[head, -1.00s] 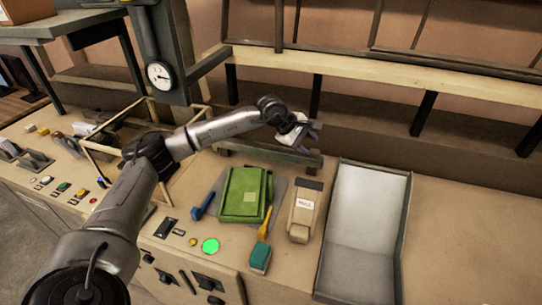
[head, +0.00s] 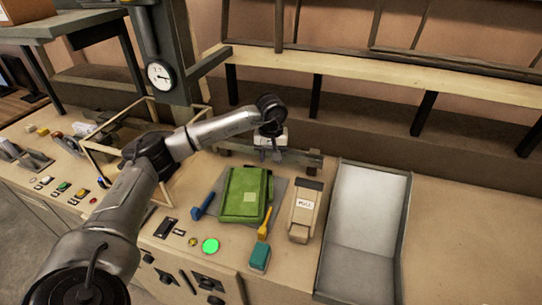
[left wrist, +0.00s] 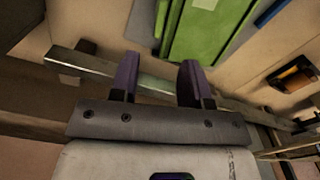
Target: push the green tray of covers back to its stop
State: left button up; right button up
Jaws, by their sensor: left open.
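The green tray (head: 235,193) lies on a grey plate (head: 277,190) on the bench, with a small pale label on top. It also shows at the top of the left wrist view (left wrist: 212,30). My left gripper (head: 272,155) is just behind the tray's far edge, above a dark bar (head: 303,157), pointing down. In the left wrist view its two purple-grey fingers (left wrist: 157,78) are spread, with nothing between them. The fingers look apart from the tray, though their height is hard to judge. The tray's stop cannot be made out. My right gripper is in neither view.
A blue-handled tool (head: 203,206) lies left of the tray. A yellow-handled teal tool (head: 261,255) and a beige box marked PULL (head: 304,213) are to the right. A grey open chute (head: 365,230) stands farther right. A lit green button (head: 210,246) is in front.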

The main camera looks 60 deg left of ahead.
aim_at(271, 180)
pick_arm(q)
notch_tip(271, 180, down, 14)
jog(key=shift+r+p, duration=0.1)
jog(key=shift+p, duration=0.4)
dwell(0.4)
grip_shut()
grip_release()
dwell(0.5)
jog(key=shift+r, duration=0.1)
notch_tip(271, 180, up, 14)
jog(key=shift+f+b, duration=0.15)
jog(key=shift+b, duration=0.35)
dwell(0.3)
